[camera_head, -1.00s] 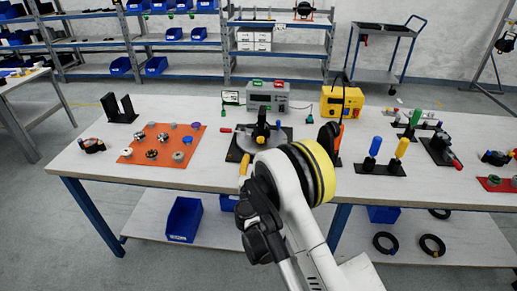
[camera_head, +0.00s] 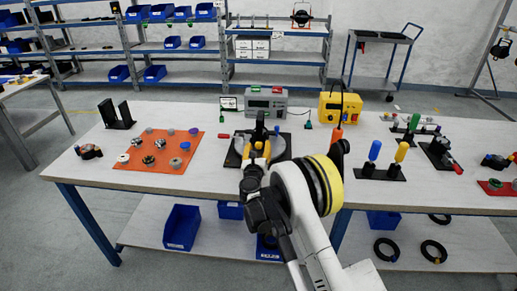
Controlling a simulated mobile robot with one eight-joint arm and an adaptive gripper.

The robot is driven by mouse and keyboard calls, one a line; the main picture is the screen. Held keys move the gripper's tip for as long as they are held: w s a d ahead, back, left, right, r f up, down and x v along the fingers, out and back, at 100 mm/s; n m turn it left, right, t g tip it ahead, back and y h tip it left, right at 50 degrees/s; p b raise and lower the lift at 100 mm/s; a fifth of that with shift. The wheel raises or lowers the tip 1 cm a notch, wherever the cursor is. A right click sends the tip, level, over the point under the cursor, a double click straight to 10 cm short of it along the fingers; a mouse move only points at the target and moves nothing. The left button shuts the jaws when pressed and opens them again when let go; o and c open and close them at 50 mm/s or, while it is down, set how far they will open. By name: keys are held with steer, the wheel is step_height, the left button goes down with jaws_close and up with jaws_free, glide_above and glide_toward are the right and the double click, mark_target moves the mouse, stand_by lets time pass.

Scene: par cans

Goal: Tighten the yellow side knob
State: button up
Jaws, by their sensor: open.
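A grey round unit (camera_head: 281,148) with a black upright part (camera_head: 260,122) sits on a black base plate (camera_head: 232,158) at the middle of the table. My gripper (camera_head: 257,148) reaches over the front of this unit. Its two yellow fingers stand apart, one on each side of the unit's black middle part, with no held object visible. I cannot make out a separate yellow side knob on the unit; my fingers and wrist cover its front. I cannot tell whether the fingers touch it.
An orange mat (camera_head: 130,180) with several knobs lies left. A red-ended piece (camera_head: 224,136) lies beside the base plate. A grey box (camera_head: 266,102) and yellow box (camera_head: 340,107) stand behind. Blue and yellow upright handles (camera_head: 401,152) stand right.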

jaws_close()
steer(key=shift+m, duration=1.4)
jaws_free()
steer(key=shift+s, duration=0.15)
